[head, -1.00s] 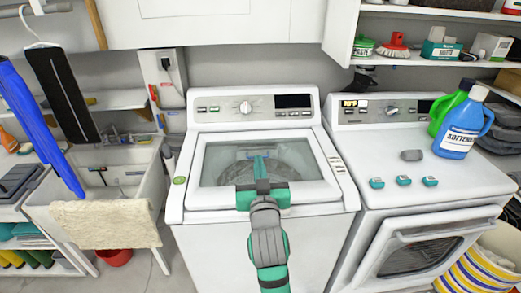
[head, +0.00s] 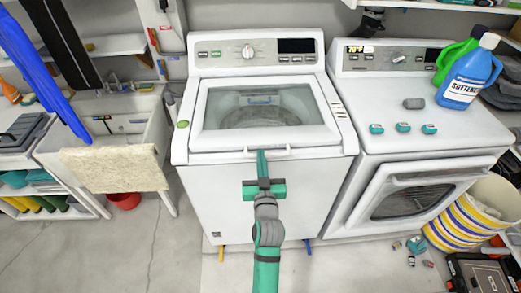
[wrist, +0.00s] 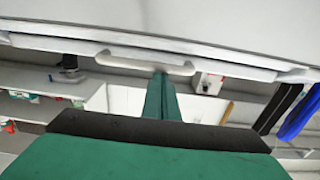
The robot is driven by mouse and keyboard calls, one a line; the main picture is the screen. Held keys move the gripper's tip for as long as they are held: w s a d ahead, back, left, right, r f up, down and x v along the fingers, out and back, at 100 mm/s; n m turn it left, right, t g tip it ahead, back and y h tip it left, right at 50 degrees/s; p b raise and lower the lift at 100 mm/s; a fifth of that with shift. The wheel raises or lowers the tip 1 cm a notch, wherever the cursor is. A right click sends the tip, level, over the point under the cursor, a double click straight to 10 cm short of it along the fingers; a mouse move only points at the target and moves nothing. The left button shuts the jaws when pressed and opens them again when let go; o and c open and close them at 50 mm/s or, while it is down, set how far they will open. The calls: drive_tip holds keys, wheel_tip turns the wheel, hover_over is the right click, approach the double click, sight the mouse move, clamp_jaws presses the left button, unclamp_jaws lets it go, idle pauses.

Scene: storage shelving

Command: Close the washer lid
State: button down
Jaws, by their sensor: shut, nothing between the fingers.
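The washer (head: 265,190) is white with a control panel at its back. Its lid (head: 195,120) lies down over the top opening, with a glass window that shows the drum. I cannot tell whether the lid is fully seated. The lid handle (head: 283,153) is at its front edge; it also shows in the wrist view (wrist: 145,60). My gripper (head: 262,153) is green, shut and empty. Its fingertips are at the front edge, by the handle; the wrist view shows the fingers (wrist: 162,85) close to it. I cannot tell whether they touch.
A white dryer (head: 425,140) stands right of the washer, with several small items and a blue softener bottle (head: 466,75) on top. A sink (head: 105,130) with a towel (head: 115,167) is on the left. A striped basket (head: 470,215) is at right.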

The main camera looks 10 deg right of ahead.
drive_tip(key=f, duration=0.3)
drive_tip(key=shift+s+d+f, duration=0.1)
drive_tip(key=shift+d+f, duration=0.1)
drive_tip(key=shift+d, duration=0.1)
wheel_tip(320, 180, up, 7)
drive_tip(key=s+a+f, duration=0.1)
drive_tip(key=s+f, duration=0.3)
drive_tip(key=s, duration=0.5)
drive_tip(key=shift+a+f, duration=0.15)
drive_tip(key=shift+f, duration=0.25)
